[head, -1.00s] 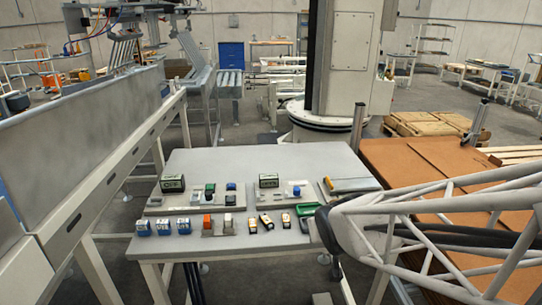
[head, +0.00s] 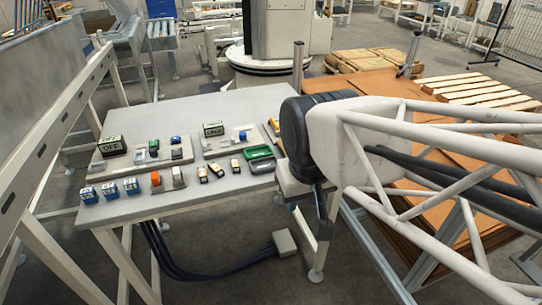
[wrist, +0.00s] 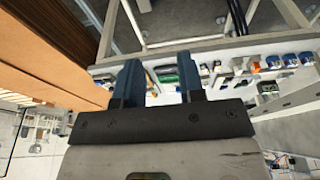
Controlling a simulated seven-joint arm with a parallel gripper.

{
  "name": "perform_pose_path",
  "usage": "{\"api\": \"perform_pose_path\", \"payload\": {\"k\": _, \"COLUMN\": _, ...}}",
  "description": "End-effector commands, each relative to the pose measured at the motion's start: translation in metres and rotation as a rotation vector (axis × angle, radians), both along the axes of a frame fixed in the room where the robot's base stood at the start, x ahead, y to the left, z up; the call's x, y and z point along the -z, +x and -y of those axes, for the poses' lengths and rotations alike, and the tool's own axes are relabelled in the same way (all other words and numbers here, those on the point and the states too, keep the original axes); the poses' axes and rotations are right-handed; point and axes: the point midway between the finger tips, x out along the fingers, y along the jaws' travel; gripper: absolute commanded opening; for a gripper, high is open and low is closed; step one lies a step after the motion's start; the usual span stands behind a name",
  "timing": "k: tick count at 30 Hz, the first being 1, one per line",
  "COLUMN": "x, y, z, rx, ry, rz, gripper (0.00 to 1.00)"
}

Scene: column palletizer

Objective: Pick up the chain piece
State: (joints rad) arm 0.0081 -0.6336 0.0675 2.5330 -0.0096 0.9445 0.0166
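I cannot make out a chain piece for certain among the small parts on the grey table (head: 235,104). Several small yellow, white and black pieces (head: 202,174) lie near its front edge, left of a green tray (head: 259,153). My gripper (wrist: 158,64) shows in the wrist view with its two dark blue fingers apart and nothing held between them. The table's parts, including the green tray (wrist: 167,73), appear beyond the fingers, at a distance. In the head view my arm stands at the table's right side, and the fingers are not clearly visible there.
Blue-and-white blocks (head: 110,189) stand at the table's front left. Two boxes with displays (head: 112,145) and (head: 213,129) stand farther back. Brown sheets (head: 375,90) lie right of the table, wooden pallets (head: 480,88) behind. A conveyor frame (head: 60,115) runs along the left.

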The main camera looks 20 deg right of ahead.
Motion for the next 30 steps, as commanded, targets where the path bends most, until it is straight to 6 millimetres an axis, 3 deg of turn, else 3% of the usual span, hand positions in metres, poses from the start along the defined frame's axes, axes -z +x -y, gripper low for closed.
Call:
{"api": "perform_pose_path", "payload": {"k": 19, "x": -0.001, "y": 0.008, "z": -0.001, "rx": -0.007, "ry": -0.002, "rz": -0.002, "gripper": 0.38}}
{"api": "perform_pose_path", "payload": {"k": 23, "x": -0.002, "y": 0.021, "z": -0.003, "rx": -0.021, "ry": -0.003, "rz": -0.012, "gripper": 0.38}}
{"api": "perform_pose_path", "payload": {"k": 30, "x": -0.005, "y": 0.067, "z": -0.011, "rx": -0.07, "ry": -0.007, "rz": -0.042, "gripper": 0.38}}
